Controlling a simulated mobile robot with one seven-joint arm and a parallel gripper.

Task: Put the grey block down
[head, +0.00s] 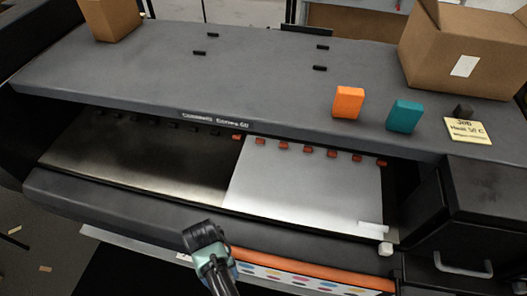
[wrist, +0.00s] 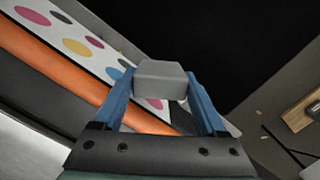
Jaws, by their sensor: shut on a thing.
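The grey block (wrist: 160,84) is a plain box between the two blue fingers of my gripper (wrist: 159,76) in the wrist view. The fingers are shut on its two sides. In the head view my gripper (head: 203,240) is at the lower middle, in front of the printer's front edge. The block and the fingertips cannot be made out there. In the wrist view the orange bar and dotted print lie beyond the block to the left, with a dark area to the right.
On the printer's grey top (head: 250,75) stand an orange block (head: 348,102), a teal block (head: 404,116), a small dark block (head: 463,112) and a yellow note (head: 466,131). Cardboard boxes (head: 465,60) stand at its ends. A small white block (head: 386,249) sits at the front edge.

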